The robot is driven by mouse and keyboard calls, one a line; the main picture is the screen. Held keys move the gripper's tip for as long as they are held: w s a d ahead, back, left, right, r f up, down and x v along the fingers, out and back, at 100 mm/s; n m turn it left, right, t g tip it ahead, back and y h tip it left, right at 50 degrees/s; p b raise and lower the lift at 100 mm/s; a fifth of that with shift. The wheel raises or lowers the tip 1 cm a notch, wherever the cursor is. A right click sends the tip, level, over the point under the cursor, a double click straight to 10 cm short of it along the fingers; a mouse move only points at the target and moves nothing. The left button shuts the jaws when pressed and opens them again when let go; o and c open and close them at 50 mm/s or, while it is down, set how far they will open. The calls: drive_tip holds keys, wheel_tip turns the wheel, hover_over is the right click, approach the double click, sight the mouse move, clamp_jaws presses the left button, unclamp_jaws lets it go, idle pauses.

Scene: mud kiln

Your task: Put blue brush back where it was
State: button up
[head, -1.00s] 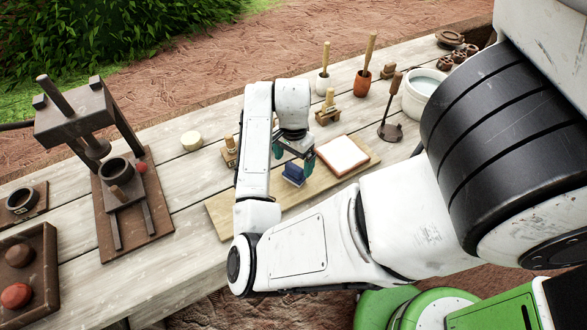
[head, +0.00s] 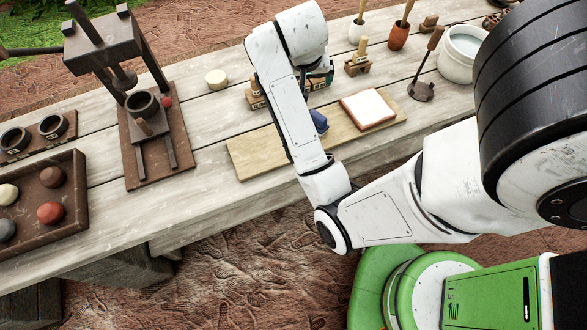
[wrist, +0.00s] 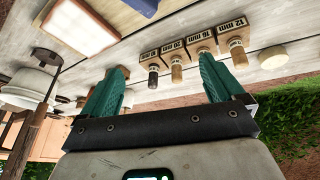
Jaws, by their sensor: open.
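A small blue block-like thing (head: 319,121) lies on the pale wooden board (head: 262,152), left of a white square slab with a brown rim (head: 367,110). My forearm partly hides it. Its blue edge shows at the top of the wrist view (wrist: 145,5). I cannot make out bristles on it. My gripper (wrist: 163,65) is open, with nothing between its teal fingers. In the head view my gripper (head: 322,76) is mostly hidden behind my arm, beyond the blue thing and near a row of size-labelled wooden blocks (head: 256,99).
The labelled blocks (wrist: 175,45) bear mm sizes and short handles. A round cream piece (head: 216,79) sits left of them. A white pot (head: 358,32) and a terracotta pot (head: 399,36) hold handled tools. A dark press (head: 140,110) stands left. A white jar (head: 463,54) stands right.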

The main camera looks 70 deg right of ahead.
drive_tip(key=s+a+f+n+y, duration=0.1)
drive_tip(key=a+f+n, duration=0.3)
drive_tip(key=a, duration=0.4)
drive_tip(key=s+a+f+n+y, duration=0.2)
drive_tip(key=a+f+n, duration=0.2)
drive_tip(key=a, duration=0.5)
drive_tip(key=s+a+f+n+y, duration=0.1)
drive_tip(key=a+f+n, duration=0.3)
drive_tip(key=a, duration=0.4)
drive_tip(key=shift+s+a+f+n+t, duration=0.15)
drive_tip(key=shift+a+f+n+t, duration=0.15)
drive_tip(key=shift+n, duration=0.2)
